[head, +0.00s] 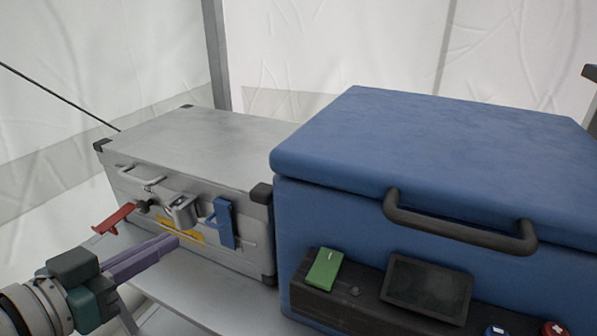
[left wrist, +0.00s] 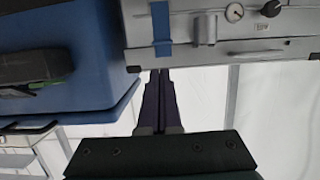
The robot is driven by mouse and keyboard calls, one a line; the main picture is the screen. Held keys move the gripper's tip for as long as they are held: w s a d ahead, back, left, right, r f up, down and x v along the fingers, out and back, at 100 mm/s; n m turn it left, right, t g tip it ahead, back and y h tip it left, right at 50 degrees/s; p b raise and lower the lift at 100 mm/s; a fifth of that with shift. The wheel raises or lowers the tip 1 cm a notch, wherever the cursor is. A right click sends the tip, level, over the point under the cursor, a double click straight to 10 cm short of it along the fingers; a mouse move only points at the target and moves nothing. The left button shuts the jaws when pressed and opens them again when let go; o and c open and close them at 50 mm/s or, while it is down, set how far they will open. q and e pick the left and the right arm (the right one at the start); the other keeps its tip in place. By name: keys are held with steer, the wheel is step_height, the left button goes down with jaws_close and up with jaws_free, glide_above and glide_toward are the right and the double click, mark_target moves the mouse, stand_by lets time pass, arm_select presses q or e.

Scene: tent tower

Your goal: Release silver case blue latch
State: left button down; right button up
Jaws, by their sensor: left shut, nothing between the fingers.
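The silver case (head: 200,140) stands at the left in the head view with its lid down. Its blue latch (head: 226,224) is upright on the right part of the front face. It also shows in the left wrist view (left wrist: 161,28) as a vertical blue strip. My left gripper (head: 177,241) has its purple fingers shut and empty, in front of the case and left of the blue latch in the head view. In the left wrist view the fingertips (left wrist: 160,72) point toward the case's edge, near the strip's end. Whether they touch the case is unclear. My right gripper is not seen.
A red latch (head: 114,219) sticks out from the case's left front. A grey clasp (head: 182,211) and a handle (head: 140,176) sit between. A large blue box (head: 430,150) with a dark handle (head: 458,229) stands close on the right. A grey shelf lies below.

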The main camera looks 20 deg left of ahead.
arm_select(q)
steer(key=shift+a, duration=0.1)
steer(key=shift+f, duration=0.1)
steer(key=b, duration=0.4)
glide_toward(224, 212)
steer(key=x, duration=0.5)
steer(key=shift+w+b, duration=0.3)
steer(key=shift+w, duration=0.25)
steer(key=shift+f, duration=0.1)
